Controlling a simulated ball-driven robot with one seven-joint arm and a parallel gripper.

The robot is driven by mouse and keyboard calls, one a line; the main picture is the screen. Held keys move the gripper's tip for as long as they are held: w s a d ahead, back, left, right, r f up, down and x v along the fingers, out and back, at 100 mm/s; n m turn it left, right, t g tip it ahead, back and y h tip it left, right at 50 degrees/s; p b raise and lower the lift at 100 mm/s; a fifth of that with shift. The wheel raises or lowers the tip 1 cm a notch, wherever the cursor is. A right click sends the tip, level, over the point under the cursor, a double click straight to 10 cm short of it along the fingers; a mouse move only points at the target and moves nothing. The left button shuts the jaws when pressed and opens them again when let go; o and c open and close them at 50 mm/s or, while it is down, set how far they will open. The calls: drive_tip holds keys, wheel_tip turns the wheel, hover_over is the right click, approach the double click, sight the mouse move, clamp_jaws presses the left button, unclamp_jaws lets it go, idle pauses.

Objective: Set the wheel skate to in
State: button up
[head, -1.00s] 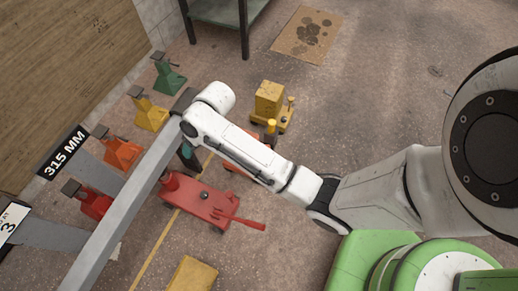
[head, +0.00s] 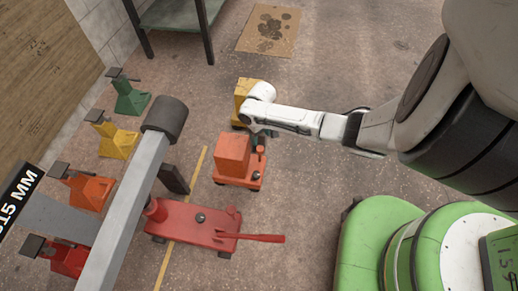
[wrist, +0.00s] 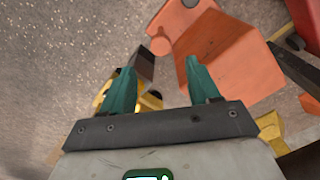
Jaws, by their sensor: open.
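Two small blocky units stand on the floor, an orange one (head: 234,158) and a yellow one (head: 243,98) just behind it; I cannot tell for sure which is the wheel skate. The orange unit has a tall block and a short round-topped post (head: 260,156) at its right. My gripper (head: 268,134) is at the post's far side, partly hidden by my wrist. In the wrist view my teal fingers (wrist: 163,88) are apart and empty. The orange block (wrist: 228,55) and its post (wrist: 160,45) lie beyond the fingertips, with no clear contact.
A red trolley jack (head: 195,222) with a handle lies in front. A grey beam (head: 130,205) with a dark end pad rises at left. Green (head: 130,97), yellow (head: 115,140), orange (head: 88,190) and red (head: 65,258) stands line the left.

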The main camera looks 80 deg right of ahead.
sight(261, 149)
wheel_tip(261, 149, down, 9)
drive_tip(key=b, duration=0.5)
drive_tip(key=shift+r, duration=0.15)
clamp_jaws()
idle(0.4)
